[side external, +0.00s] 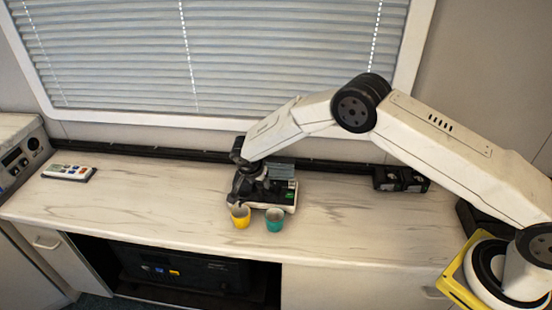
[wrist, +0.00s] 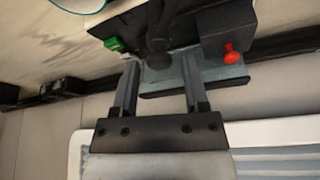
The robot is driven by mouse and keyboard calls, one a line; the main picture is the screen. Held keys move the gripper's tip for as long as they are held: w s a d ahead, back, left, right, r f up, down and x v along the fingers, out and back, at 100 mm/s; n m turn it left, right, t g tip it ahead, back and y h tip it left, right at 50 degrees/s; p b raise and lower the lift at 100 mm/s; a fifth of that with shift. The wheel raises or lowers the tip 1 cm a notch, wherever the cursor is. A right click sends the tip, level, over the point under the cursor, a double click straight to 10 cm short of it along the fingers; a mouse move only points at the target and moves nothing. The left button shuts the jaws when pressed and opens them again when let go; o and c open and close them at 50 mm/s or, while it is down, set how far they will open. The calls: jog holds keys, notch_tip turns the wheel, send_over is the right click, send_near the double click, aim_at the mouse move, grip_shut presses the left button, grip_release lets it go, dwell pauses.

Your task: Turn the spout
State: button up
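A small dark machine (side external: 283,192) with a grey top and a green patch stands on the counter. In the wrist view it shows upside down, with a green block (wrist: 117,43), a red knob (wrist: 231,56) and a grey plate (wrist: 165,82). A dark round-ended part (wrist: 158,56), perhaps the spout, lies between my fingertips in that view. My gripper (wrist: 160,64) is open, its two fingers apart on either side of this part; contact cannot be told. In the side view my gripper (side external: 247,178) is at the machine's left side and hides part of it.
A yellow cup (side external: 240,217) and a teal cup (side external: 274,220) stand in front of the machine. A white remote (side external: 69,173) lies at the left, and black boxes (side external: 400,179) stand at the right. A window with blinds (side external: 210,55) is behind. The counter's left middle is clear.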

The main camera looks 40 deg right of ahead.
jog(key=shift+o, duration=0.2)
jog(key=v, duration=0.7)
jog(key=shift+r, duration=0.35)
jog(key=shift+s, duration=0.1)
dwell(0.4)
jog(key=s+d+r+n+y, duration=0.1)
jog(key=s+d+r+n, duration=0.2)
jog(key=s, duration=0.6)
jog(key=s+d+r+n+y, duration=0.1)
jog(key=s+d+r+n, duration=0.3)
jog(key=s, duration=0.6)
jog(key=s+d+r+n+y, duration=0.2)
jog(key=s+d+r+n, duration=0.1)
jog(key=s, duration=0.7)
jog(key=d+n, duration=0.1)
jog(key=n, duration=0.1)
jog(key=shift+r+n, duration=0.3)
jog(key=shift+w+d, duration=0.1)
jog(key=shift+d, duration=0.05)
